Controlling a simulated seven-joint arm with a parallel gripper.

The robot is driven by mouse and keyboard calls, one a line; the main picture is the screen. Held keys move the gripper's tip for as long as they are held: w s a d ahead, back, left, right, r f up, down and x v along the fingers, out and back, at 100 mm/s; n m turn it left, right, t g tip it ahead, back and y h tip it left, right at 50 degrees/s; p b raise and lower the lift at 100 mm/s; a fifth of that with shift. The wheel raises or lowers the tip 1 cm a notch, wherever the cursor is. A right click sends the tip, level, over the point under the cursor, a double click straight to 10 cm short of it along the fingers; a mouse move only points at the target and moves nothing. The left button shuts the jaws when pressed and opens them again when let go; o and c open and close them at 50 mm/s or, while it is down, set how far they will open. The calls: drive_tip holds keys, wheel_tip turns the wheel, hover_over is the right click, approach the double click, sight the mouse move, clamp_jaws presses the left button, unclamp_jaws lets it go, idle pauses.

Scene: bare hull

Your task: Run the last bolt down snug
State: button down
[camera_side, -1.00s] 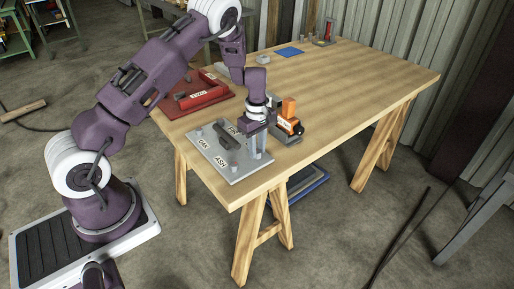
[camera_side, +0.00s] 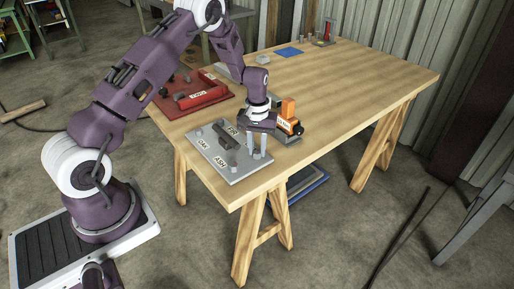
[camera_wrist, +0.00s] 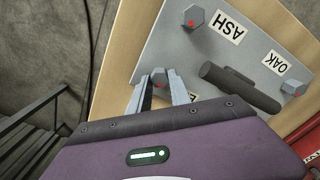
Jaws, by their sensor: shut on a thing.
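A grey plate (camera_side: 236,170) lies on the near end of the wooden table, with labels ASH, OAK and FIR showing in the side view. In the wrist view the plate (camera_wrist: 160,45) bears hex bolts with red marks: the ASH bolt (camera_wrist: 193,17), the OAK bolt (camera_wrist: 293,87) and one bolt (camera_wrist: 160,76) between my fingers. My gripper (camera_side: 258,154) points down at the plate's right-hand corner in the side view. In the wrist view my gripper (camera_wrist: 161,88) is shut on that bolt. The label beside it is mostly hidden. I cannot tell how far the bolt sits in.
A dark raised handle (camera_wrist: 240,88) crosses the plate close to my fingers. An orange-and-grey device (camera_side: 287,122) stands just behind my gripper. A red tray (camera_side: 198,100) lies to the left. The table's right part (camera_side: 370,85) is clear.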

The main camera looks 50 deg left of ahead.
sight(258, 151)
drive_tip(key=shift+m, duration=2.2)
drive_tip(key=c, duration=1.2)
unclamp_jaws()
wheel_tip(258, 151, up, 7)
drive_tip(key=shift+r, duration=0.1)
